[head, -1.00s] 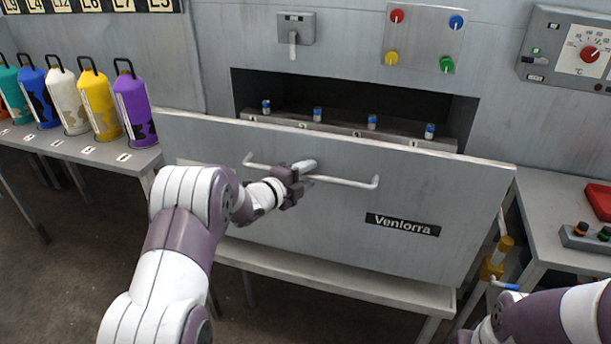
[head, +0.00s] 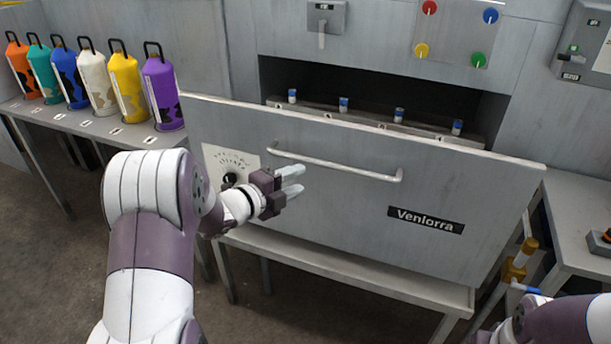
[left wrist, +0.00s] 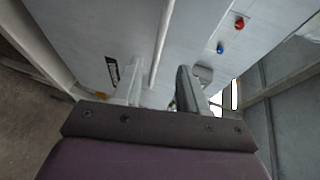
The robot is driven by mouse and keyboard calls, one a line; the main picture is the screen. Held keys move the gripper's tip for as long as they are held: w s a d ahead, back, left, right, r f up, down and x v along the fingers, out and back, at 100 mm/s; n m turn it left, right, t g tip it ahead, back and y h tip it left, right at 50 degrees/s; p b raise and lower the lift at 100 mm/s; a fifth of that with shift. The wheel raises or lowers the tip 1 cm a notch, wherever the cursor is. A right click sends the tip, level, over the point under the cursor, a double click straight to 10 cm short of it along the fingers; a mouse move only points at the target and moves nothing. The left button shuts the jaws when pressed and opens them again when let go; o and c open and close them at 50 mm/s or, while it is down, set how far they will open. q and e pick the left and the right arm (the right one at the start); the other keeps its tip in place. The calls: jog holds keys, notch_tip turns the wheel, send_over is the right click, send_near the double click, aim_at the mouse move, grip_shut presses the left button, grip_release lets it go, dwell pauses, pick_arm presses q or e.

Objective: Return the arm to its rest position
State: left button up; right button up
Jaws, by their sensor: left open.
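My left gripper (head: 292,181) is open and empty in the head view. It is in front of the grey drawer panel (head: 480,185), just below the left end of the panel's bar handle (head: 335,164), and apart from the handle. In the left wrist view, my left gripper's two fingers (left wrist: 160,85) stand apart with nothing held, and the handle (left wrist: 162,45) runs beyond them.
The panel tilts outward over a grey table (head: 350,275). Several small blue-capped vials stand in the opening (head: 385,75) behind it. Several coloured cylinders, including a purple one (head: 163,92), stand on a side table (head: 100,130) at left. A yellow post (head: 520,258) stands at right.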

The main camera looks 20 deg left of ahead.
dwell(0.4)
pick_arm(q)
jog(key=s+a+f+n+g+y+p, duration=0.1)
jog(key=s+a+f+n+g+y, duration=0.3)
jog(key=a+f+n+y, duration=0.55)
jog(key=s+d+r+n+g+h+p, duration=0.1)
jog(key=s+d+r+n+g+p, duration=0.3)
jog(key=s+n, duration=0.4)
jog(key=s+d+r+n+g+h+p, duration=0.1)
jog(key=s+d+r+n+g+p, duration=0.3)
jog(key=s+d+r, duration=0.4)
jog(key=s+d+g+p, duration=0.1)
jog(key=s+d+p, duration=0.1)
jog(key=s+d, duration=0.1)
jog(key=shift+s+d+h+p, duration=0.2)
jog(key=shift+s+h+p, duration=0.15)
jog(key=shift+s, duration=0.4)
jog(key=shift+n, duration=0.25)
